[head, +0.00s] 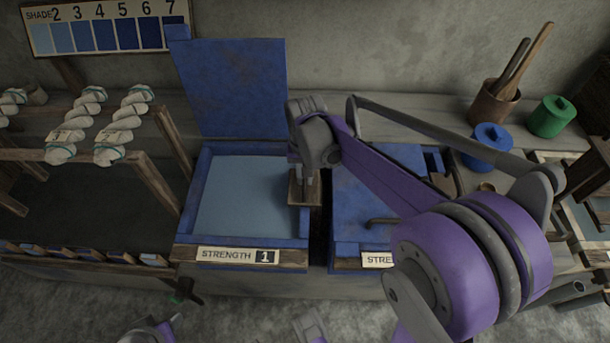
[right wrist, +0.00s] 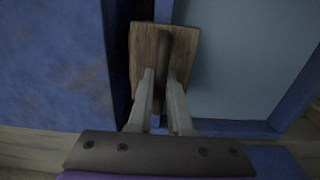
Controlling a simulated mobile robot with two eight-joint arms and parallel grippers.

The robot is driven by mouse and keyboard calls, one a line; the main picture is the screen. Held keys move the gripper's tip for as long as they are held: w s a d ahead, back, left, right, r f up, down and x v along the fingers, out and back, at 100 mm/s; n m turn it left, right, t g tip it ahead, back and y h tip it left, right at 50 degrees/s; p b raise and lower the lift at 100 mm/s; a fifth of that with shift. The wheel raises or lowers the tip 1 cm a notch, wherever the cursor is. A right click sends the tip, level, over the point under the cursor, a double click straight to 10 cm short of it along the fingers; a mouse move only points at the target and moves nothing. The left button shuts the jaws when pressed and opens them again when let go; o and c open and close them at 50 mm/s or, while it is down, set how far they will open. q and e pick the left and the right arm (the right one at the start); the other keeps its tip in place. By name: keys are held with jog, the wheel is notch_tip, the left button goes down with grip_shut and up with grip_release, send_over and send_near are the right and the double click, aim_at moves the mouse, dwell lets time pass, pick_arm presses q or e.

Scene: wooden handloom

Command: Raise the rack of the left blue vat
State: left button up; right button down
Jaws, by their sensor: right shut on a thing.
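The left blue vat (head: 189,208) stands with its lid (head: 228,88) raised at the back and bears the label "STRENGTH 1" (head: 238,256). Pale blue liquid (head: 245,195) fills its opening. At its right rim is a small wooden plate (head: 293,196), which also shows in the right wrist view (right wrist: 186,40). It carries a dark upright bar (right wrist: 165,50), apparently the rack's handle. My right gripper (head: 304,180) is shut on this bar, one finger on each side in the right wrist view (right wrist: 162,78). The rack below is not visible.
A second blue vat (head: 345,220) stands close on the right with its lid down, partly behind my right arm. Skeins (head: 122,125) hang on a wooden frame at left. A blue pot (head: 487,150), a green pot (head: 551,117) and a utensil pot (head: 492,102) stand at back right.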

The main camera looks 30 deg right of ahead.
pick_arm(q)
jog(key=shift+r, duration=0.1)
pick_arm(e)
jog(key=shift+r, duration=0.1)
notch_tip(320, 180, up, 6)
jog(key=p, duration=0.4)
jog(key=shift+f, duration=0.25)
notch_tip(320, 180, up, 13)
jog(key=p, duration=0.8)
jog(key=shift+p, duration=0.35)
pick_arm(q)
notch_tip(320, 180, up, 14)
jog(key=w, duration=0.2)
jog(key=shift+w+t, duration=0.15)
jog(key=shift+t, duration=0.15)
pick_arm(e)
grip_release()
jog(key=shift+f, duration=0.15)
pick_arm(q)
jog(key=shift+t, duration=0.3)
jog(key=r+p, duration=0.1)
jog(key=w+r+p, duration=0.1)
jog(key=r, duration=0.1)
jog(key=w+r+p, duration=0.1)
jog(key=r, duration=0.1)
jog(key=shift+w, duration=0.2)
pick_arm(e)
notch_tip(320, 180, up, 7)
